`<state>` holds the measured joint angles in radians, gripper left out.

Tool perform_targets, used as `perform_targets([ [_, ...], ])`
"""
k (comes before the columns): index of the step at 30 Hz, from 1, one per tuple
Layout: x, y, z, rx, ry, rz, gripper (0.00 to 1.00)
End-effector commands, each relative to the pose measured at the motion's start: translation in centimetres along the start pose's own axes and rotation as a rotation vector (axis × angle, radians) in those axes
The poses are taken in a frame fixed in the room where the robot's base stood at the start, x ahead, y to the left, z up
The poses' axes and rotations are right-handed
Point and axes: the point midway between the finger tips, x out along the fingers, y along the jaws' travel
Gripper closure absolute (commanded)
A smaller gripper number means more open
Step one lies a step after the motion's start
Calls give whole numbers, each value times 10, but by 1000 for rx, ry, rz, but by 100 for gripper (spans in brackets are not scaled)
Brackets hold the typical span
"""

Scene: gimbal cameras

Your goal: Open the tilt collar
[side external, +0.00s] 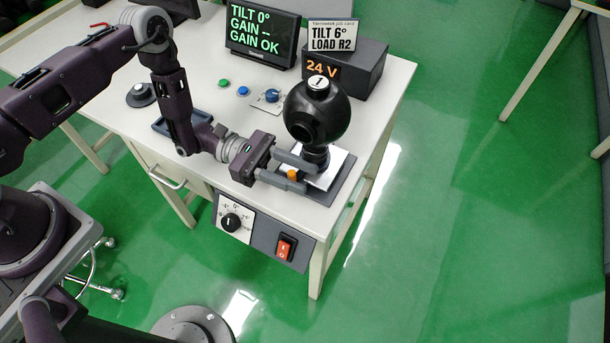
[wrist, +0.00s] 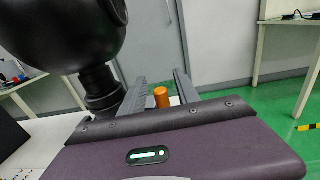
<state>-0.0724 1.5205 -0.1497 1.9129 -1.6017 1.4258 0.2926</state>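The black ball-shaped camera head (side external: 318,110), marked 1 on top, stands on a short black neck (side external: 316,155) over a white plate (side external: 338,163). In the wrist view the neck (wrist: 103,88) shows ringed bands; I cannot tell which band is the tilt collar. A small orange knob (side external: 292,174) sits low beside the neck and also shows in the wrist view (wrist: 161,97). My gripper (side external: 309,177) is open, its fingers reaching past either side of the orange knob. In the wrist view a gap shows on both sides of the knob.
A screen (side external: 262,33) reads TILT 0°, GAIN --, GAIN OK. A card (side external: 332,36) reads TILT 6°, LOAD R2, on a dark 24 V box (side external: 345,70). A dial (side external: 231,221) and red rocker switch (side external: 286,248) are on the table front. A blue knob (side external: 271,96) lies behind my arm.

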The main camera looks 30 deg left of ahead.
Motion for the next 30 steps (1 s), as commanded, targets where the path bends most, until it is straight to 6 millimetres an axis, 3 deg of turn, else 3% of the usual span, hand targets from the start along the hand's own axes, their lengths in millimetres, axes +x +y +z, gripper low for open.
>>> perform_targets([
  [4,14,0,0,0,1,-1,62],
  [11,15,0,0,0,2,-1,62],
  [17,15,0,0,0,2,-1,99],
  [30,15,0,0,0,2,-1,100],
])
